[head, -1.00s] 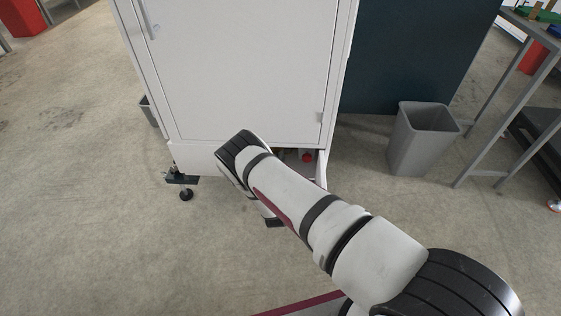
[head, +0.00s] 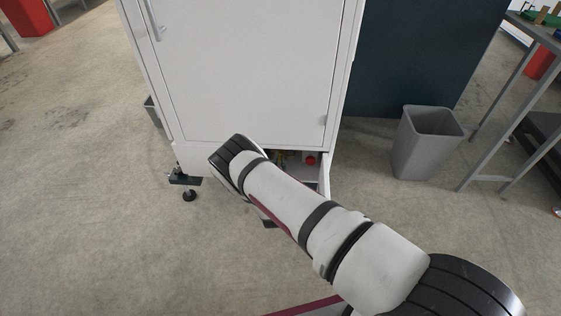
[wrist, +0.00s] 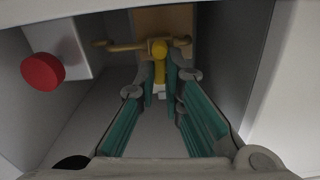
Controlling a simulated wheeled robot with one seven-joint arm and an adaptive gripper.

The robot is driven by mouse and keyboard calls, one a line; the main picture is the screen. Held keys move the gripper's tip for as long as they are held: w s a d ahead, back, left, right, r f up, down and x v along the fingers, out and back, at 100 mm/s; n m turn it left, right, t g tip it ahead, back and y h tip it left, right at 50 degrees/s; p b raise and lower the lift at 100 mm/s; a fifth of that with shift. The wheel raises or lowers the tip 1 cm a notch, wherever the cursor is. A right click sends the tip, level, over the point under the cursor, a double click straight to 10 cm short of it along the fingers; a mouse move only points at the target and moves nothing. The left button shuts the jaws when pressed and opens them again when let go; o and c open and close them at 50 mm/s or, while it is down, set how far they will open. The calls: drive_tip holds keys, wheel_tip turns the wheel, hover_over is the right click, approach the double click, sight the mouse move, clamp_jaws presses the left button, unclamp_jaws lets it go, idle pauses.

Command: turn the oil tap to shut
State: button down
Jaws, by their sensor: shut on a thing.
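In the wrist view, the oil tap (wrist: 159,48) sits at the back of a recess, on a brass-coloured pipe running across it. Its yellow lever (wrist: 160,70) points down the picture from the hub. My gripper (wrist: 161,84) has its teal-padded fingers on both sides of this lever and is shut on it. The lever's lower end is partly hidden between the fingers.
A red round knob (wrist: 42,72) on a pale box stands left of the tap, close to the gripper. Recess walls (wrist: 232,70) close in on both sides. The white cabinet (head: 240,70) rises above the opening. A grey bin (head: 425,145) stands to the right; floor at left is clear.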

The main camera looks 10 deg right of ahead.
drive_tip(key=shift+a+f+n, duration=0.1)
drive_tip(key=shift+n, duration=0.5)
drive_tip(key=c, duration=1.7)
unclamp_jaws()
drive_tip(key=v, duration=1.2)
